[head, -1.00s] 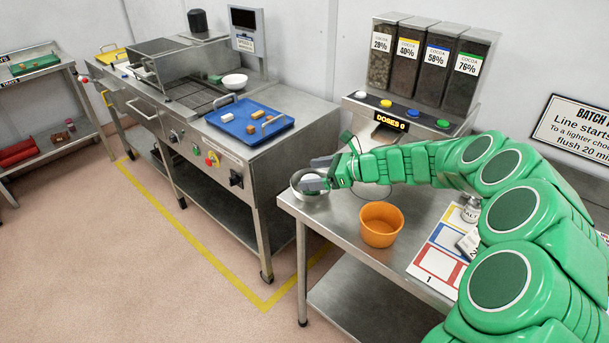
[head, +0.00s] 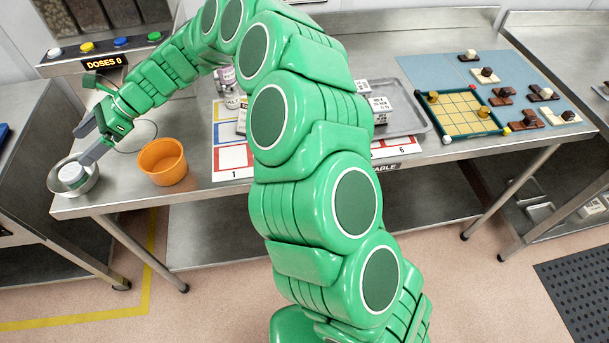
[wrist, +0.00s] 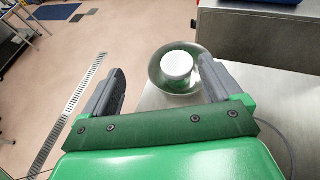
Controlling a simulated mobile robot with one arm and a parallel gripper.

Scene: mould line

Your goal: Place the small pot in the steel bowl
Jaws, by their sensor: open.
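The small pot (head: 71,173), white with a pale top, sits inside the steel bowl (head: 91,183) at the left end of the steel table. In the wrist view the pot (wrist: 177,65) appears as a round white top inside the shiny bowl (wrist: 160,86), roughly upright. My gripper (head: 82,143) is open beside and above the bowl, with its grey fingers apart and nothing held. In the wrist view my gripper (wrist: 160,82) has its fingers wide apart, with the bowl showing beyond them, nearer the right finger. The pot's lower part is hidden by the bowl.
An orange bowl (head: 162,163) stands right of the steel bowl, close to my arm. Jars (head: 228,80), a numbered mat (head: 232,160), a grey tray (head: 410,112) and a game board (head: 462,115) are on the table. The front table edge is near the bowl.

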